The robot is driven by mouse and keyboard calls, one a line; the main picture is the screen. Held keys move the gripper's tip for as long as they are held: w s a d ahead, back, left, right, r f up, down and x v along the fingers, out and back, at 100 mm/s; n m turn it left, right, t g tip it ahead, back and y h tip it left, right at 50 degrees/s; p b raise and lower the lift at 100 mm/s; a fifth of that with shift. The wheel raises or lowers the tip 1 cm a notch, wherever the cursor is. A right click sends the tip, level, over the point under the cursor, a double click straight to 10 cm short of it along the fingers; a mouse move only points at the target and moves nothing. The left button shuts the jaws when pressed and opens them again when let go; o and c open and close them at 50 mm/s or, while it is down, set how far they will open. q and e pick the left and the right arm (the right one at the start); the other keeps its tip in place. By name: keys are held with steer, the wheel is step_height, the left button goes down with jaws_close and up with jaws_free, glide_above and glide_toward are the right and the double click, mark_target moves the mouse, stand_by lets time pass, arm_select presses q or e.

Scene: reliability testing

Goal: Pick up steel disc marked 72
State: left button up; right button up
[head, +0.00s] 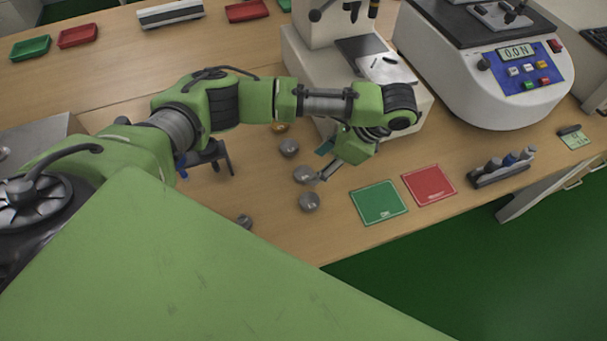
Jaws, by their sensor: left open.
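Several small grey steel discs lie on the wooden table: one at the back (289,148), one in the middle (304,174), one nearer the front edge (309,202) and one farther left (244,221). Their markings are too small to read, so I cannot tell which is marked 72. My left gripper (322,176) reaches down from the green arm, open, beside the middle disc. I cannot tell whether a finger touches that disc. My right gripper is not in view.
A green square mat (378,203) and a red square mat (429,185) lie right of the discs. A white instrument (357,80) stands behind my gripper. A tester reading 0.0 N (480,75) and a dark holder (502,170) are at the right. The table's front edge is close.

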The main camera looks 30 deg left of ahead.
mark_target(305, 173)
arm_select(q)
steer(key=shift+a+f, duration=0.15)
steer(key=shift+f, duration=0.1)
steer(key=x, duration=0.4)
steer(key=shift+a, duration=0.25)
steer(key=shift+a+f, duration=0.1)
steer(key=shift+f, duration=0.15)
steer(key=shift+c, duration=1.2)
steer(key=c, duration=1.2)
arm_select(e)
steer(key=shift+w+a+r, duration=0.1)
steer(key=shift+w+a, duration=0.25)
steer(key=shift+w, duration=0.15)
